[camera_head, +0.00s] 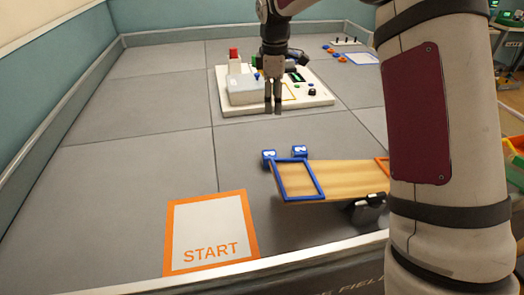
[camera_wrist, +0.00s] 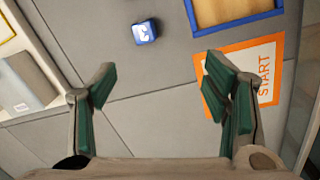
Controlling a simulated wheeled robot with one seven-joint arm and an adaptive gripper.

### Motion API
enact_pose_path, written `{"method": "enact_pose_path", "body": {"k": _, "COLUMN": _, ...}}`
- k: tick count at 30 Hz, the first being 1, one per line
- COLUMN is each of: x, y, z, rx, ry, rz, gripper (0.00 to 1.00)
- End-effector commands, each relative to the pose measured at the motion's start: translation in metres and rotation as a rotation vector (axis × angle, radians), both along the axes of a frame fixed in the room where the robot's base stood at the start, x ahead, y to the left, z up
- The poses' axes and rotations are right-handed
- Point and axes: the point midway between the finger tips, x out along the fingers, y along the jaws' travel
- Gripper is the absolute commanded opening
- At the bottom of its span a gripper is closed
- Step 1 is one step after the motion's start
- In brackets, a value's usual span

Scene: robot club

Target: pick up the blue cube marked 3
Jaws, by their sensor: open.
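Two small blue cubes stand on the grey floor by the far end of a blue frame on a wooden plank. The left cube (camera_head: 268,158) has a white mark too small to read in the head view. The right cube (camera_head: 300,152) has a mark like a 2. One blue cube (camera_wrist: 144,32) shows at the top of the wrist view, apparently the left one; its turned white mark looks like a 3, but I cannot be sure. My gripper (camera_head: 273,108) points down, open and empty, beyond the cubes in the head view. Its fingers (camera_wrist: 165,85) are wide apart, with bare floor between them.
The wooden plank (camera_head: 350,178) with its blue frame (camera_head: 320,190) lies right beside the cubes. A START card (camera_head: 211,232) is nearer. A white board (camera_head: 318,98) with several devices stands behind my gripper. Low walls edge the field; the left floor is clear.

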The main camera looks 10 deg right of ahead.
Motion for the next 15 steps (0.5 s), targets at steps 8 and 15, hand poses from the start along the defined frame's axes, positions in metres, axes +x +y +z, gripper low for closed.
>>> {"method": "enact_pose_path", "body": {"k": 8, "x": 0.065, "y": -0.005, "z": -0.123, "rx": 0.031, "ry": 0.075, "rz": 0.21, "gripper": 0.69}}
{"method": "enact_pose_path", "body": {"k": 15, "x": 0.078, "y": -0.007, "z": -0.16, "rx": 0.042, "ry": 0.092, "rz": 0.268, "gripper": 0.69}}
